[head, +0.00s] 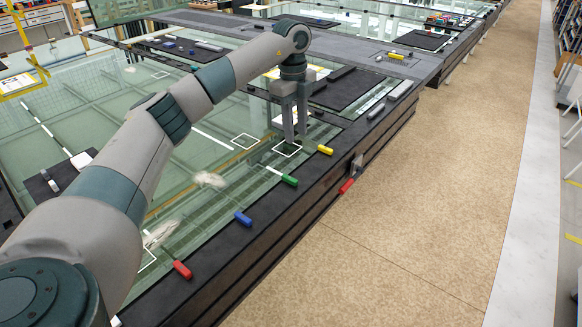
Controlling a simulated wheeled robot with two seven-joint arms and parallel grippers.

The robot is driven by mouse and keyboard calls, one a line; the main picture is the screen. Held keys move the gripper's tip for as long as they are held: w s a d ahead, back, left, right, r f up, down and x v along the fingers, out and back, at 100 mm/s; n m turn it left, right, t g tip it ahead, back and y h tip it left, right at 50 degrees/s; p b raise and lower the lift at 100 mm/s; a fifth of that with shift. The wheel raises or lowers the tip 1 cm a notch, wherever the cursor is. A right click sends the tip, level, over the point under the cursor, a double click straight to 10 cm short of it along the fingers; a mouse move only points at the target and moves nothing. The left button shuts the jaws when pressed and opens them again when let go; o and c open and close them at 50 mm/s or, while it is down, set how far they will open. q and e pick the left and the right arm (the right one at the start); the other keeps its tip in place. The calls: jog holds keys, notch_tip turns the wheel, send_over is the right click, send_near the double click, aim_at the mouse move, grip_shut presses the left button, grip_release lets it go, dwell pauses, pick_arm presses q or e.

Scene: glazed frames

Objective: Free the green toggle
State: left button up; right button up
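The green toggle (290,181) is a small green block at the end of a thin rod, lying on the dark front edge of the glass-topped table. The rod runs from it up and left over the glass. My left gripper (296,138) points down over the glass, just beyond the green toggle and apart from it in the picture. Its two fingers show a gap with nothing seen between them. The fingertips are by a white square outline (287,154). Their height above the glass is hard to tell. My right gripper is not in view.
Yellow (325,150), blue (243,218) and red (182,269) toggles line the same edge. Another red handle (346,186) sticks out from the table's side. Pale smudges (210,179) mark the glass. The tan floor (420,200) at the right is clear.

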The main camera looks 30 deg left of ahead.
aim_at(290, 178)
pick_arm(q)
jog(key=shift+s+a+r+n+y, duration=0.3)
jog(key=shift+a+r, duration=0.4)
jog(key=shift+a, duration=0.15)
jog(key=shift+f, duration=0.1)
notch_tip(290, 178, down, 16)
jog(key=p, duration=0.6)
jog(key=shift+f+p, duration=0.35)
jog(key=shift+f, duration=0.35)
grip_shut()
